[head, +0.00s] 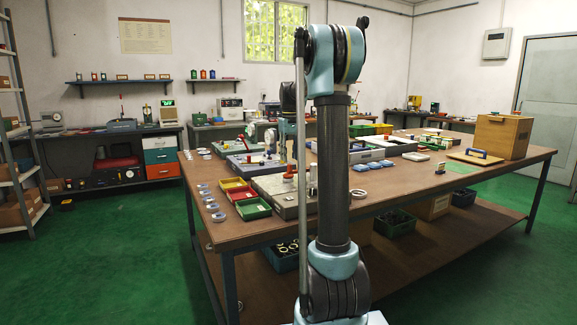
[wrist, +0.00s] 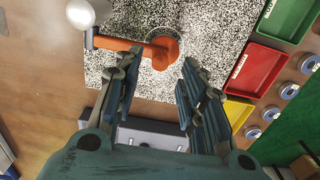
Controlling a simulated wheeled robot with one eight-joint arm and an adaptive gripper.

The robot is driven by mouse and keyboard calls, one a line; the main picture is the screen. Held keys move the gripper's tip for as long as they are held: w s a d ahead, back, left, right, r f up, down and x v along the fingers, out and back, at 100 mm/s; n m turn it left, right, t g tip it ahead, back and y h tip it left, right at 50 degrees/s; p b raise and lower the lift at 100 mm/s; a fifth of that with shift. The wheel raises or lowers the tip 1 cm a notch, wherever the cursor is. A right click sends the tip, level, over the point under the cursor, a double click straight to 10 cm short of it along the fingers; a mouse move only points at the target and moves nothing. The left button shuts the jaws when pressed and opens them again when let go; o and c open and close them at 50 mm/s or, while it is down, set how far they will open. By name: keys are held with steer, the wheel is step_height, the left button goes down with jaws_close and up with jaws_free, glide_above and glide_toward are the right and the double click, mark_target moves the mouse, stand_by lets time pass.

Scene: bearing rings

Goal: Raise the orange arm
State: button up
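The orange arm (wrist: 125,44) shows in the wrist view, lying across a speckled grey plate (wrist: 215,30). Its right end is a rounded hub at a round fitting on the plate. A pale round knob (wrist: 84,13) is at its left end, partly cut by the frame edge. My gripper (wrist: 162,62) is open, with nothing between its fingers. Its fingertips point toward the hub end, and the left fingertip overlaps the orange arm's lower edge in the picture. I cannot tell whether they touch. In the head view my own arm hides much of this area.
Green (wrist: 287,18), red (wrist: 256,68) and yellow (wrist: 237,110) trays lie beside the plate, with several small rings along the table edge. A grey block (wrist: 150,135) is below my fingers in the wrist view. A wooden box (head: 502,136) stands on the table's right.

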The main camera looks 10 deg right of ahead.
steer(key=shift+f, duration=1.95)
jaws_close()
steer(key=shift+a, duration=0.15)
